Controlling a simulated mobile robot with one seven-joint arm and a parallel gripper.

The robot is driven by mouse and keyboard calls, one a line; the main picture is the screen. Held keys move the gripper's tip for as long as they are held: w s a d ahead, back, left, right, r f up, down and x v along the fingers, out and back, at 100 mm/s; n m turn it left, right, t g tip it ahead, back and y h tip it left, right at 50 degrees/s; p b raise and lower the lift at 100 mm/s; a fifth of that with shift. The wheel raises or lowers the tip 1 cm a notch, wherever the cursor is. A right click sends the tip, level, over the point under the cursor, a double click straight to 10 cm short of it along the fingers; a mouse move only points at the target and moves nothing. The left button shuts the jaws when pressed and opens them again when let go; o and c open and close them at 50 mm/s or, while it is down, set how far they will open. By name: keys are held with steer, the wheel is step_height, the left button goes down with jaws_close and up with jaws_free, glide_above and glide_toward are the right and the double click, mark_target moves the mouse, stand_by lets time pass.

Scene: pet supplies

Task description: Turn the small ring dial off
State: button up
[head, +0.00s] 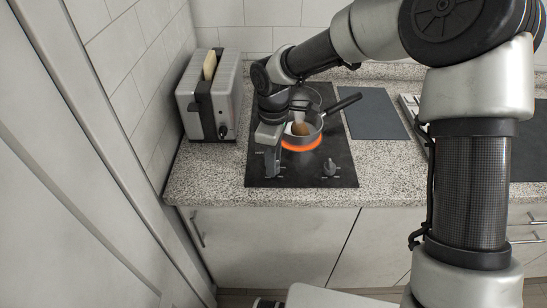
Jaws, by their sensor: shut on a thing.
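The black cooktop (305,178) lies on the counter, with a front ring (303,146) glowing orange-red. A right dial (330,167) stands upright near the front edge of the cooktop. My gripper (271,171) points down at the front left of the cooktop and is shut on the left dial, which its fingers mostly hide. I cannot read the dial markings, so which ring each dial serves is not clear.
A toaster (211,105) with bread stands left. A dark grey board (374,113) lies right. The speckled counter front (210,186) is clear.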

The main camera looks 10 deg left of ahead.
steer(key=n+p, duration=0.4)
steer(key=n, duration=0.2)
steer(key=shift+r, duration=0.2)
steer(key=n+p, duration=0.3)
steer(key=n, duration=0.3)
steer(key=shift+f, duration=0.2)
steer(key=shift+p, duration=0.3)
steer(key=o, duration=1.1)
steer(key=shift+c, duration=0.2)
step_height(320, 180, up, 17)
steer(key=shift+r+p, duration=0.2)
steer(key=shift+p, duration=0.15)
